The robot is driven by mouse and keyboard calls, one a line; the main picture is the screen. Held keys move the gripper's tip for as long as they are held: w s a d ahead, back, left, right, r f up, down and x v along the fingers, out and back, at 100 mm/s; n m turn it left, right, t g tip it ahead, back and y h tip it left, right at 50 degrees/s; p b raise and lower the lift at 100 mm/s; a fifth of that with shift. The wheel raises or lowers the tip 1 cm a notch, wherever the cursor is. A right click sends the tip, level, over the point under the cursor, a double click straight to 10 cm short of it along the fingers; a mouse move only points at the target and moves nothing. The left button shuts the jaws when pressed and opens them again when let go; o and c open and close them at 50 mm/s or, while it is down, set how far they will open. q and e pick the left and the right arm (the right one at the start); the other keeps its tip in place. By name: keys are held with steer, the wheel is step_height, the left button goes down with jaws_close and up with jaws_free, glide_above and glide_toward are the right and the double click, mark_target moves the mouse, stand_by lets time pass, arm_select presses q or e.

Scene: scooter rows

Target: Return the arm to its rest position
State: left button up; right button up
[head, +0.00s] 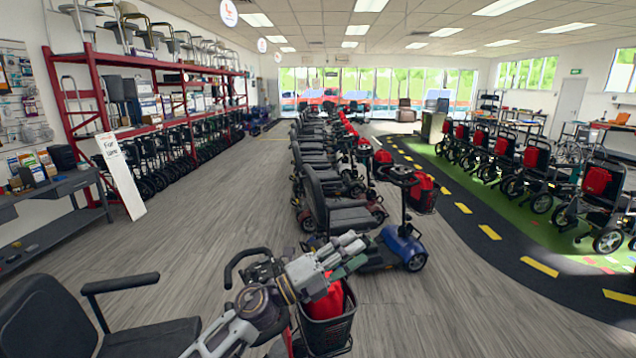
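My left arm comes in from the bottom of the head view and reaches up and to the right, over the front of the nearest scooter. My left gripper (352,254) is at its end, above a red item (325,303) in that scooter's black basket (328,332). No held object shows at its tips, but I cannot tell how far apart the fingers are. The arm and gripper hide part of the scooter's handlebar (245,262) and the basket's rim. I cannot tell whether the gripper touches the red item. My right gripper is not in view.
The nearest scooter's black seat (48,318) is at the lower left. A blue scooter (400,246) stands just beyond the gripper, heading a long row. Clear wood floor (190,240) lies to the left. Red shelving (85,85) lines the left wall. A yellow-dashed black track (488,232) is at right.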

arm_select(q)
steer(key=w+a+f+n+t+y, duration=0.2)
steer(key=a+f+n+t+y, duration=0.25)
steer(key=a+n+y, duration=0.55)
steer(key=w+a+f+n+t+y, duration=0.2)
steer(key=a+f+n+t+y, duration=0.35)
steer(key=n, duration=0.75)
steer(key=s+a+f+n+g+y, duration=0.5)
steer(key=s+a+f+g, duration=0.15)
steer(key=a+f, duration=0.4)
steer(key=s+a+f+n+g, duration=0.2)
steer(key=s+f+g, duration=0.2)
steer(key=s+f, duration=0.5)
steer(key=s+a+f+n+g, duration=0.15)
steer(key=s+f+g, duration=0.35)
steer(key=s, duration=0.8)
step_height(320, 180, down, 32)
steer(key=s+g, duration=0.1)
steer(key=s, duration=0.1)
steer(key=s+a+f, duration=0.2)
steer(key=s+f, duration=0.8)
steer(key=s, duration=0.1)
steer(key=s+a+f+g, duration=0.1)
steer(key=s+a+f, duration=0.2)
steer(key=s+f, duration=0.7)
steer(key=shift+s+a+f, duration=0.3)
steer(key=shift+s+f, duration=0.05)
steer(key=shift+s, duration=0.3)
